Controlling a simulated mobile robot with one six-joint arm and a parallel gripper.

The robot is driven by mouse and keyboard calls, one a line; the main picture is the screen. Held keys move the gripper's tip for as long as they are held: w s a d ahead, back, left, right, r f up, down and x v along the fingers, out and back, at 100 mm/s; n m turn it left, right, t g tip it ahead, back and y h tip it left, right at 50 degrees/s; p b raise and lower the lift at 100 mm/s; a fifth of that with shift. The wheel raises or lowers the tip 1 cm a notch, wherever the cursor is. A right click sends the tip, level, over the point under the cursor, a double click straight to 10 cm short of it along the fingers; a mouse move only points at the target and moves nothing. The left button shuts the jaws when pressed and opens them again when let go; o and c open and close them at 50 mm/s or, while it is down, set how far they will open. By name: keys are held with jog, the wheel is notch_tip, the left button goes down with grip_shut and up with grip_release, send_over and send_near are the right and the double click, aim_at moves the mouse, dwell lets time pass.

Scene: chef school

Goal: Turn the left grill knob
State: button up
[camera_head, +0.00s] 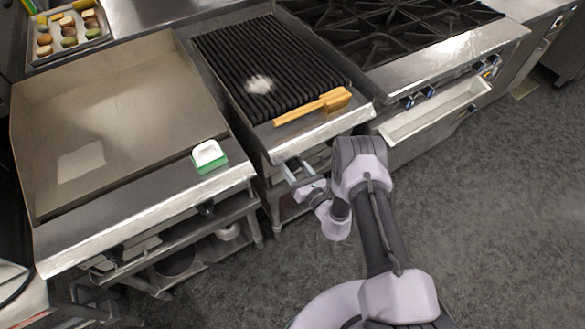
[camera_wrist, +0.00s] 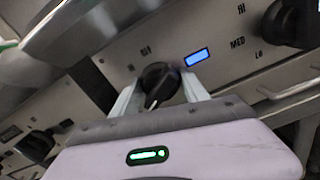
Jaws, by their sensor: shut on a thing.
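The left grill knob (camera_wrist: 159,82) is black and round with a pale pointer line, on the steel front panel in the wrist view. My gripper (camera_wrist: 161,90) has one finger on each side of it and is shut on it. The pointer line points down and slightly left in the picture. In the head view my gripper (camera_head: 293,170) is at the front of the grill (camera_head: 270,70), below its front edge, and the knob cannot be made out there.
Another black knob (camera_wrist: 287,22) with HI, MED and LO marks is at the right, and another (camera_wrist: 36,145) at lower left. A green-and-white scrubber (camera_head: 209,156) sits on the griddle's edge (camera_head: 140,207). Floor at right is clear.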

jog(key=m+b, duration=0.1)
jog(key=m, duration=0.2)
jog(key=shift+d+f+m+b, duration=0.1)
jog(key=shift+f+m+b, duration=0.05)
jog(key=shift+m+b, duration=0.2)
jog(key=m+b, duration=0.1)
jog(key=m, duration=0.2)
jog(key=shift+m, duration=0.35)
jog(key=m+b, duration=0.1)
jog(key=m, duration=0.2)
jog(key=shift+f+m, duration=0.1)
jog(key=shift+m, duration=0.3)
jog(key=m+b, duration=0.1)
jog(key=m, duration=0.7)
jog(key=shift+f+b, duration=0.1)
jog(key=shift+b, duration=0.2)
jog(key=shift+s+m, duration=0.1)
jog(key=shift+m, duration=2.2)
jog(key=o, duration=1.1)
jog(key=shift+a, duration=0.2)
jog(key=shift+o, duration=0.2)
